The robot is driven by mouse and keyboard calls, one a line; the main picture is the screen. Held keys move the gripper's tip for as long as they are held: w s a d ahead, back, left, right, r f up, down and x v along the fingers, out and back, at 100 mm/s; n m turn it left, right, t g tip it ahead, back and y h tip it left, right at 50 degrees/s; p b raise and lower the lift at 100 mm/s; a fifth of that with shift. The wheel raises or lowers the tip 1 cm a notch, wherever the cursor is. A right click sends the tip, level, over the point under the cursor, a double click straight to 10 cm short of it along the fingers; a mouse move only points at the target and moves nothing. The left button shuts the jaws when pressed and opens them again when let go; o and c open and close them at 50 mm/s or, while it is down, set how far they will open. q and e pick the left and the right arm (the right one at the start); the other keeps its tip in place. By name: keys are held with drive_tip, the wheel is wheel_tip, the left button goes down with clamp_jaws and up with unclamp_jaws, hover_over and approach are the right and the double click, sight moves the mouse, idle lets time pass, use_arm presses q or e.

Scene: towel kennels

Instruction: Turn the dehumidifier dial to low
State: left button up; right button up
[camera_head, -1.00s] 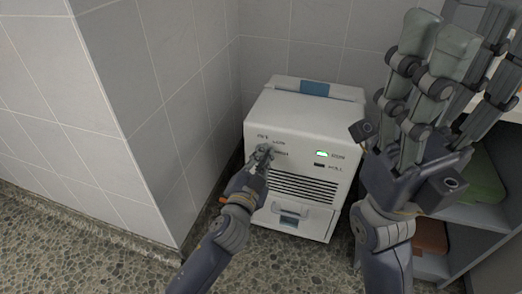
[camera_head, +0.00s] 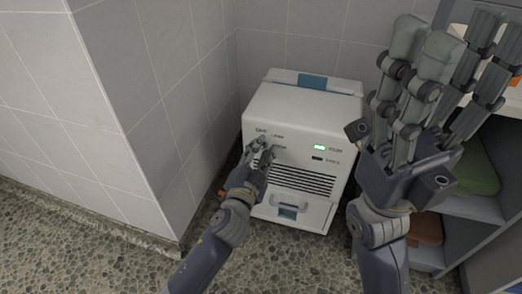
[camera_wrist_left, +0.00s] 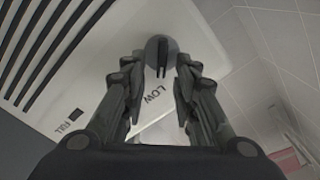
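The white dehumidifier (camera_head: 298,118) stands on the floor against the tiled wall. Its round grey dial (camera_wrist_left: 161,50) shows in the left wrist view, with a dark pointer bar lying roughly toward the printed word LOW. My left gripper (camera_head: 262,146) is at the dial on the front panel and covers it in the head view. In the left wrist view the left gripper (camera_wrist_left: 160,66) has its fingers apart, one side on each side of the dial; I cannot tell if they touch it. My right gripper (camera_head: 447,50) is raised at the right, fingers spread, empty.
A green indicator light (camera_head: 320,147) is lit on the panel. A drawer-like handle (camera_head: 289,204) is low on the front. A tiled wall corner (camera_head: 150,130) stands close at left. A shelf (camera_head: 470,207) with folded cloths is at right. Speckled floor lies in front.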

use_arm(q)
drive_tip(key=v, duration=1.2)
drive_tip(key=shift+r, duration=0.1)
idle(0.4)
